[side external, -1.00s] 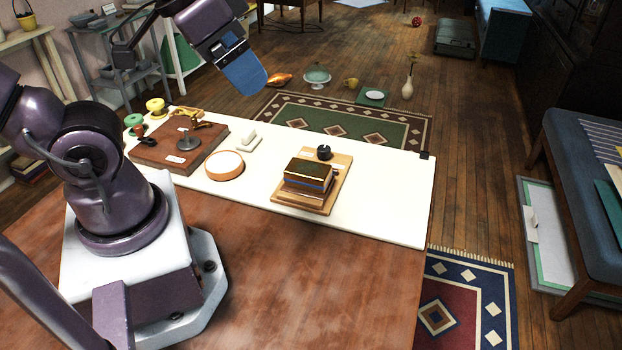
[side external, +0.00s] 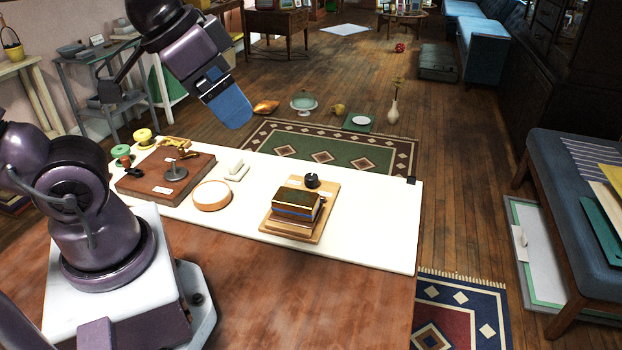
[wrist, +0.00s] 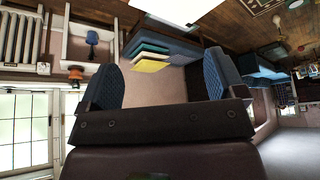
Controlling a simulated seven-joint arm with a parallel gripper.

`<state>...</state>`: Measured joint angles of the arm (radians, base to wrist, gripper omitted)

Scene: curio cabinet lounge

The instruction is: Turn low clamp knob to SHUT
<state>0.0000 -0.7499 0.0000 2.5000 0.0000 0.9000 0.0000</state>
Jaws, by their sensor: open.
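A black round knob (side external: 312,180) stands at the back of a light wooden board (side external: 271,226) on the white table top. In front of it on the board is a dark block with a blue band (side external: 296,206). A grey knob on a round base (side external: 176,172) stands on a brown wooden block (side external: 140,187) further left. Which of these is the low clamp knob I cannot tell for sure, and any SHUT lettering is too small to read. My gripper (side external: 236,112) is high above the table's back edge, apart from both knobs. In the wrist view it (wrist: 160,82) is open and empty.
A round wooden-rimmed dish (side external: 212,208) and a small pale block on a plate (side external: 236,170) lie between the two boards. Green (side external: 121,151) and yellow (side external: 143,135) round pieces stand at the back left. The white top is clear at the right.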

